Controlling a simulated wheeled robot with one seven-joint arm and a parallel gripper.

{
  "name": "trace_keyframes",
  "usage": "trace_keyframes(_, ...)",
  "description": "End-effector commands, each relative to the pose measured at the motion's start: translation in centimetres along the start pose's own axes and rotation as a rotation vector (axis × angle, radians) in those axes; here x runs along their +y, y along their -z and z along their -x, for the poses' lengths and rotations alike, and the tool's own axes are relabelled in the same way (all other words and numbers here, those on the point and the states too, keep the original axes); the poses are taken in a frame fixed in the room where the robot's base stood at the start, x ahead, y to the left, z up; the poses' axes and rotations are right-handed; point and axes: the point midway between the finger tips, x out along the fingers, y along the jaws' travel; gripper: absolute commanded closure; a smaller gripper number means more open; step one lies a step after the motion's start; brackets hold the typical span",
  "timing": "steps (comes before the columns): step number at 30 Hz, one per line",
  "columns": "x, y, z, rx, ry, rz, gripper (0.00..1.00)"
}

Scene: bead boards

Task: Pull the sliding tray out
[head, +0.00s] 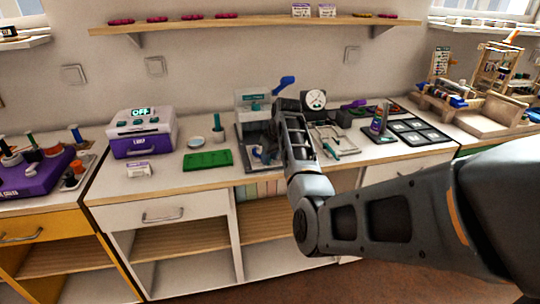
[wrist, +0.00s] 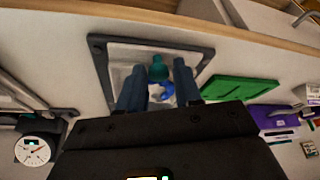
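The sliding tray, a pale panel in a dark grey frame (wrist: 100,62), lies under my gripper in the wrist view. In the head view its dark front part (head: 246,163) shows at the base of the white press-like machine (head: 252,103), partly behind my arm. A teal knob (wrist: 159,69) stands at the tray, with a blue piece (wrist: 166,92) beside it. My gripper (wrist: 159,66) is open, one dark finger on each side of the knob, with gaps visible. I cannot tell whether it touches the tray. My fingers are mostly hidden in the head view.
A green board (head: 208,159) lies left of the tray, near the counter's front edge. A purple and white box (head: 143,133) stands farther left. A round dial (head: 315,99) and a light frame (head: 335,139) are to the right. A shelf (head: 260,23) hangs above.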

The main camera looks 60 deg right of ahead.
Motion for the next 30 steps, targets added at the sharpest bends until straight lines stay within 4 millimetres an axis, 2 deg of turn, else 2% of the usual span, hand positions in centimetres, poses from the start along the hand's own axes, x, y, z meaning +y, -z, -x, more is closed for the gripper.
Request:
trace_keyframes(1,0.0,0.0,0.0,0.001,0.0,0.0,0.61)
trace_keyframes(5,0.0,0.1,0.0,0.002,-0.001,0.0,0.49)
trace_keyframes(14,0.1,0.1,0.4,0.005,-0.002,0.0,0.49)
trace_keyframes(17,0.1,0.1,1.4,0.006,-0.003,0.001,0.49)
trace_keyframes(24,0.0,0.1,5.3,0.006,-0.003,0.001,0.49)
trace_keyframes(30,0.0,0.0,7.4,0.004,-0.002,0.001,0.49)
